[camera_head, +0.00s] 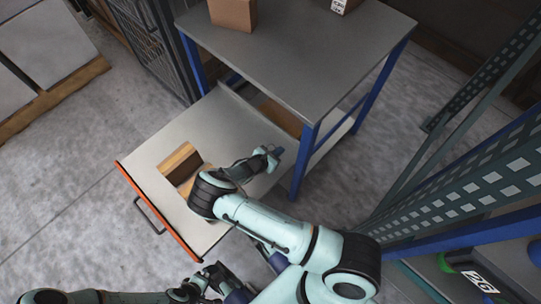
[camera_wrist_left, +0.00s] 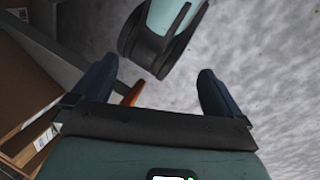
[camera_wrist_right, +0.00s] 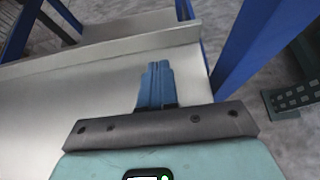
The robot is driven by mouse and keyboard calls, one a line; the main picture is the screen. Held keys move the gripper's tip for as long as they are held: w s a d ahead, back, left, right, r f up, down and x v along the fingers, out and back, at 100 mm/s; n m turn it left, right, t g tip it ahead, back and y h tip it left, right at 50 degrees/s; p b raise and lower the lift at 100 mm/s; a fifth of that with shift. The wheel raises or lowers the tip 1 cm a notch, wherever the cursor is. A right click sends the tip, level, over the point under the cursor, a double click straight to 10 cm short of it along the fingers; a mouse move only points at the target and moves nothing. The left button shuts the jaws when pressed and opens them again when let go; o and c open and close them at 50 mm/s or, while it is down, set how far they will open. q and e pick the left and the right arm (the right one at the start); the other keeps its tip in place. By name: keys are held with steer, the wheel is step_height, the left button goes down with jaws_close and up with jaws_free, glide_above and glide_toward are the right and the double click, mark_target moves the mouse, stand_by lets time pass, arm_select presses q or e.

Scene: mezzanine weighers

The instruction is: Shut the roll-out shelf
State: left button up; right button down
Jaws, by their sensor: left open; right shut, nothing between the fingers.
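The roll-out shelf (camera_head: 225,118) is a grey tray pulled out from under the workbench, with an orange front edge (camera_head: 150,200) and a dark handle (camera_head: 147,214). My right gripper (camera_head: 275,153) is shut and empty, over the shelf near a blue bench leg. In the right wrist view its fingers (camera_wrist_right: 157,85) are together above the grey shelf surface (camera_wrist_right: 60,115); contact is unclear. My left gripper (camera_head: 215,284) is low in the head view, near the shelf's front right corner. In the left wrist view its fingers (camera_wrist_left: 155,88) are apart and empty, with a bit of orange edge (camera_wrist_left: 132,94) behind.
Brown boxes (camera_head: 180,160) lie on the shelf, partly behind my right arm. The grey bench top (camera_head: 300,45) carries a carton (camera_head: 233,13). A green perforated rack (camera_head: 460,195) stands at right. A mesh cabinet (camera_head: 155,45) stands at back left. Floor left of the shelf is clear.

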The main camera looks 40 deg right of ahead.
mark_target(293, 141)
steer(key=d, duration=0.2)
steer(key=d+f, duration=0.1)
steer(key=d, duration=0.1)
steer(key=shift+w+d+f+b, duration=0.1)
steer(key=shift+w+d+b, duration=0.1)
steer(key=shift+b, duration=0.1)
steer(key=shift+w+d, duration=0.1)
steer(key=shift+d, duration=0.6)
arm_select(q)
steer(key=shift+w+a+f, duration=0.3)
steer(key=shift+w+f, duration=0.3)
steer(key=shift+w, duration=0.15)
arm_select(e)
steer(key=shift+d, duration=0.1)
